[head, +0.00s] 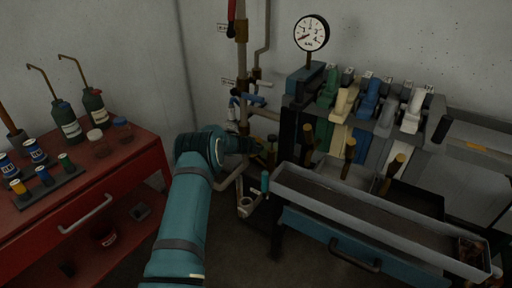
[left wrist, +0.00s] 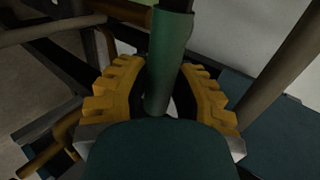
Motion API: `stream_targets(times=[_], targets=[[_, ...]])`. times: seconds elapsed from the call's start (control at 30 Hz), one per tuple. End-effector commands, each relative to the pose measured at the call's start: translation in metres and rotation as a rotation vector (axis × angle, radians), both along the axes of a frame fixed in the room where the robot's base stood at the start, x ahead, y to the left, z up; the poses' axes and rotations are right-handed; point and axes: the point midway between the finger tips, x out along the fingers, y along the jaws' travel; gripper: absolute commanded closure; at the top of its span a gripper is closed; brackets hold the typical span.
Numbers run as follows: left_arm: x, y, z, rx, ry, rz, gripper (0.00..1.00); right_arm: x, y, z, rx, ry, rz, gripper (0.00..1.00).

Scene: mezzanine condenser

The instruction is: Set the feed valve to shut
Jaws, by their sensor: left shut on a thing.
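My left gripper (head: 258,146) reaches the pipework between the red cabinet and the bench. In the left wrist view its yellow toothed fingers (left wrist: 165,95) are shut around a green cylindrical handle (left wrist: 170,50), one on each side. The head view hides the grasp behind the gripper and wrist. Valve levers show on the vertical pipe (head: 242,60): a red lever (head: 231,18) at the top and a blue lever (head: 254,98) lower down. The small tags beside them are unreadable, so I cannot tell which is the feed valve. My right gripper is out of view.
A red cabinet (head: 110,190) with bottles and small cans stands at the left. At the right are a pressure gauge (head: 311,33), a row of coloured levers, and a long metal trough (head: 370,205) above a blue drawer (head: 330,240). Pipes crowd the gripper closely.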

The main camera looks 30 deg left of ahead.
Motion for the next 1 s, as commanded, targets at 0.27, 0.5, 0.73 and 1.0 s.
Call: stream_targets(times=[0.27, 0.5, 0.73, 1.0], targets=[[-0.001, 0.000, -0.002, 0.000, 0.003, 0.000, 0.43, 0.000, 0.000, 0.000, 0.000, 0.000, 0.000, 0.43], [-0.003, 0.001, 0.001, -0.001, 0.002, 0.002, 0.43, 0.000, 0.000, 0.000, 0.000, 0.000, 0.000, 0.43], [-0.021, 0.001, 0.014, -0.003, 0.002, 0.003, 0.43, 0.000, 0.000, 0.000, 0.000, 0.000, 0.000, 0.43], [-0.059, 0.000, 0.039, -0.001, 0.002, 0.002, 0.43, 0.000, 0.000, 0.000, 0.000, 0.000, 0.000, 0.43]])
